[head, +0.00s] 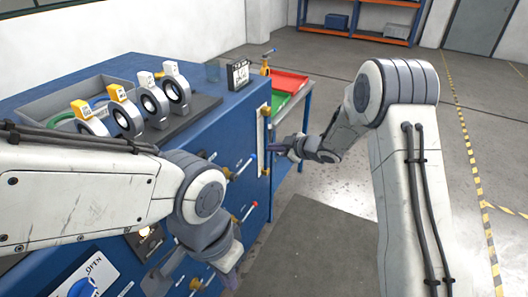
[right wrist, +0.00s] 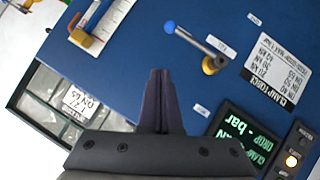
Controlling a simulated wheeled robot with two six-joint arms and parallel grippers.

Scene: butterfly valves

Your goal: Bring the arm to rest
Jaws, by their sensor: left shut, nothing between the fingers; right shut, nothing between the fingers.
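My right arm reaches in from the right in the head view, and its gripper (head: 284,148) is just off the front of the blue bench (head: 216,115). In the right wrist view its dark fingers (right wrist: 161,100) are together and empty, pointing at the blue panel. A lever with a blue knob (right wrist: 190,39) is beyond the fingertips, a little to the right and apart from them. My left arm comes in from the left across the bench, and its gripper (head: 231,278) hangs low in front of the panel, shut, its tips partly cut from clear view.
Several butterfly valves (head: 153,103) stand on the bench top. A red tray (head: 288,82) is behind. The floor right is clear.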

